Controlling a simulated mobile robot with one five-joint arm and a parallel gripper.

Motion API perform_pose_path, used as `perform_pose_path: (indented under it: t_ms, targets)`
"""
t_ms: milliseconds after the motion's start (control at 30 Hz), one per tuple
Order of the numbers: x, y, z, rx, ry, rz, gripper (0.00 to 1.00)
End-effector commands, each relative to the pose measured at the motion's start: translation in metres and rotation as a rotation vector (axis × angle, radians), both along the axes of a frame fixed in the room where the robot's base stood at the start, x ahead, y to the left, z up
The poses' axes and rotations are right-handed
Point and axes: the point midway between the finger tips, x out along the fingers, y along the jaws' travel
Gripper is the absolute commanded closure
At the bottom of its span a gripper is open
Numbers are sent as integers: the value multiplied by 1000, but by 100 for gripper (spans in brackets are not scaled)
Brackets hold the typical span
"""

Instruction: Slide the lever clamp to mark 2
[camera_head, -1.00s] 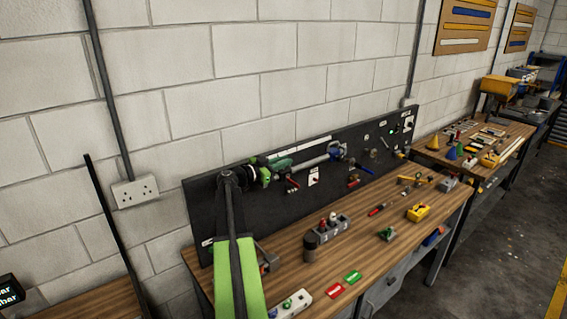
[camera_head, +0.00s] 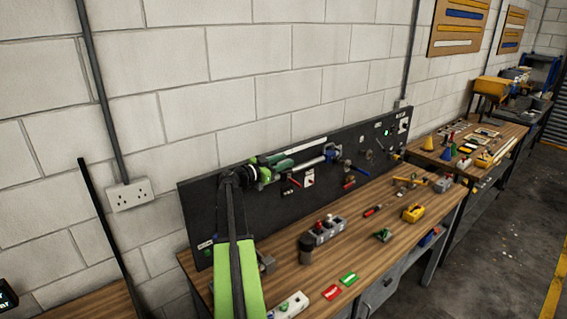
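My arm rises in the foreground and bends right along the black panel. It ends near a blue and grey part, which looks like my gripper (camera_head: 333,154). It is too small to tell whether its fingers are open or shut, or hold anything. A small red-handled part (camera_head: 349,184) sits on the panel below and right of it, apart from it. Another red lever-like part (camera_head: 294,182) is to the lower left, beside a white plate (camera_head: 308,178). I cannot tell which part is the lever clamp. The number marks are not readable.
The panel (camera_head: 220,215) stands at the back of a wooden bench (camera_head: 385,245). On the bench are a dark cylinder (camera_head: 306,250), a grey block with red knobs (camera_head: 326,231), a yellow box (camera_head: 413,213), and red (camera_head: 332,292) and green (camera_head: 348,279) cards. Floor is clear at right.

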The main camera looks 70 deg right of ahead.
Motion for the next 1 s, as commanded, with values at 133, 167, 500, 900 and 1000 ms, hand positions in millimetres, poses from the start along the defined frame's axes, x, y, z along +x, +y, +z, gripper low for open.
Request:
perform_pose_path:
  t_ms: [133,167,500,900,1000]
  targets:
    - [-1,0,0,0,0,-2,68]
    - [-1,0,0,0,0,-3,68]
    - [26,46,0,1,-1,0,68]
    - [83,131,0,0,-1,0,68]
    - [90,141,0,0,-1,-1,68]
